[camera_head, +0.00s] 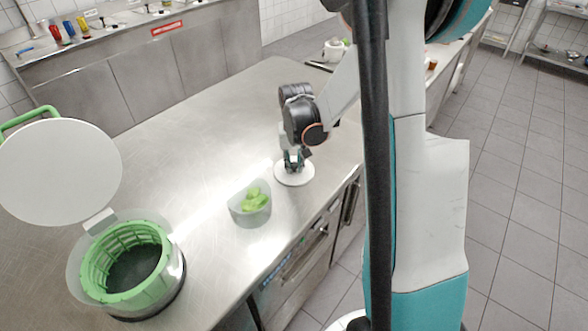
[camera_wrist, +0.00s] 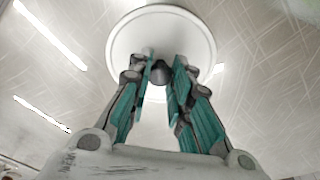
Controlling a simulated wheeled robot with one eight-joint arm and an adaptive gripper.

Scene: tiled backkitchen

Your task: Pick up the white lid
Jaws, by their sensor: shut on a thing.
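The white lid (camera_head: 294,176) is a round disc at the right side of the steel counter, near its front edge. It also shows in the wrist view (camera_wrist: 199,38), with a dark knob at its centre. My gripper (camera_head: 293,160) is above the lid's middle, and in the wrist view its fingers (camera_wrist: 161,75) are shut on the knob. The fingers hide part of the lid. I cannot tell whether the lid rests on the counter or is slightly raised.
A clear container with green pieces (camera_head: 251,207) stands left of the lid. A salad spinner with a green basket (camera_head: 125,262) and an upright white round cover (camera_head: 58,172) is at the front left. The counter (camera_head: 190,150) is clear behind them.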

